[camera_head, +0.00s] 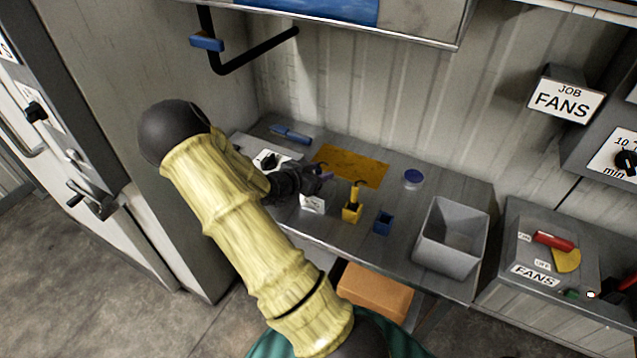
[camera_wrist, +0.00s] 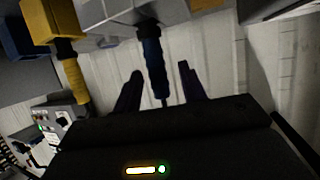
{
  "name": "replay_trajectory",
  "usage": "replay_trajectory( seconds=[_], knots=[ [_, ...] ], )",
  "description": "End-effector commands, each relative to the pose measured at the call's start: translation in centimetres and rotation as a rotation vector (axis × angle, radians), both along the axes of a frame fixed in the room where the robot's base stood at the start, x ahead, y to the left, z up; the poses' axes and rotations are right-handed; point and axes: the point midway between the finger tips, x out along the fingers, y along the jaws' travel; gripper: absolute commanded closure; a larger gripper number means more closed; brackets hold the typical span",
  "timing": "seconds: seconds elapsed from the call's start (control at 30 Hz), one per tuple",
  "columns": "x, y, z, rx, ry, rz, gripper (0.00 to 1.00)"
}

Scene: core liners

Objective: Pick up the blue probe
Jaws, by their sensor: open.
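The blue probe (camera_wrist: 154,58) is a slim dark-blue stick in the wrist view. It stands in a pale block (camera_wrist: 130,14), which also shows on the bench in the head view (camera_head: 312,204). My gripper (camera_wrist: 160,84) is open, with one dark finger on each side of the probe in the picture. I cannot tell whether either finger touches it. In the head view my gripper (camera_head: 322,174) is low over the bench by the pale block, and I cannot make out the blue probe there.
A yellow probe (camera_head: 357,189) stands in a yellow block (camera_head: 352,214) close beside. A small blue block (camera_head: 383,222) and a grey bin (camera_head: 424,250) are to the right. A yellow mat (camera_head: 365,165), a blue disc (camera_head: 413,178) and a blue-handled item (camera_head: 291,135) lie farther back.

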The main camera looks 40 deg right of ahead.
Motion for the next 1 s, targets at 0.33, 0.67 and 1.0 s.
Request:
replay_trajectory(
  seconds=[0.33,0.67,1.0],
  knots=[
    [0.03,-0.01,-0.01,0.000,0.000,0.001,0.59],
    [0.03,0.00,0.01,0.000,0.000,0.001,0.92],
    [0.04,-0.01,0.04,-0.001,-0.001,0.001,1.00]
  ],
)
